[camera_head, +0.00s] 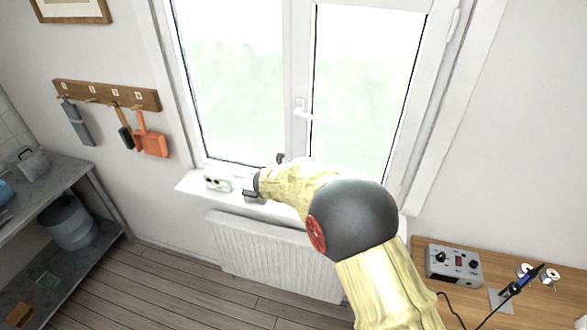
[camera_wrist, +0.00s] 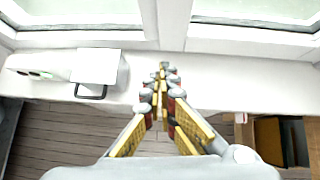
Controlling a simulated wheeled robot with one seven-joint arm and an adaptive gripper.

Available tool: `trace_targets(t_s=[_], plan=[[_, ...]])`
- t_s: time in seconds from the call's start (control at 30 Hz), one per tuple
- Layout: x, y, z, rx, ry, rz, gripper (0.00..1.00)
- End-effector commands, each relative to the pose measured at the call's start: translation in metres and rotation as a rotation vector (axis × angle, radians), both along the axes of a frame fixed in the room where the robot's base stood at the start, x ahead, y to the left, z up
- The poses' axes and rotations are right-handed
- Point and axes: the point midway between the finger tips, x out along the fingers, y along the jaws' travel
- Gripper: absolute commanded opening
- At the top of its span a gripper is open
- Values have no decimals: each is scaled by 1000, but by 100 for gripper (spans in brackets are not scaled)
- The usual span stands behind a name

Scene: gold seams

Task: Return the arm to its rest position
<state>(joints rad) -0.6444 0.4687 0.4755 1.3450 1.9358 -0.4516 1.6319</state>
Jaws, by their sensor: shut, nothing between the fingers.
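My arm reaches from the lower right of the head view toward the window. My gripper (camera_wrist: 160,84) is shut and empty in the wrist view, its fingertips meeting over or in front of the white windowsill (camera_wrist: 230,90). In the head view the arm mostly hides the gripper, and only a dark part of it (camera_head: 280,158) may show beyond the wrist. The sill (camera_head: 190,183) also shows there, below the window.
A white box with a dark handle (camera_wrist: 96,68) and a small white device (camera_wrist: 35,66) stand on the sill. A radiator (camera_head: 270,258) is below. A wooden desk (camera_head: 540,318) with a grey control unit (camera_head: 454,264) is at right, a metal shelf (camera_head: 60,190) at left.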

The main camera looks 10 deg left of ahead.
Motion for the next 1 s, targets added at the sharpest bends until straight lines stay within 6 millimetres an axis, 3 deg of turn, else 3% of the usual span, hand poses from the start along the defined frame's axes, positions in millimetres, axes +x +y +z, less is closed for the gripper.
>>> trace_targets(t_s=[0.23, 0.33, 0.47, 0.53, 0.67, 0.77, 0.83, 1.0], plan=[[-1, 1, 1, -31, -1, 37, 0], [-1, 15, 2, -78, -10, 159, 0], [-15, 44, -10, -235, -46, 497, 0], [-34, 58, -20, -344, -73, 734, 0], [-79, 75, -7, -534, -167, 1167, 0], [-119, 66, 8, -681, -257, 1486, 0], [-149, 48, 21, -786, -324, 1702, 0], [-221, -22, 43, -1021, -451, 2142, 0]])
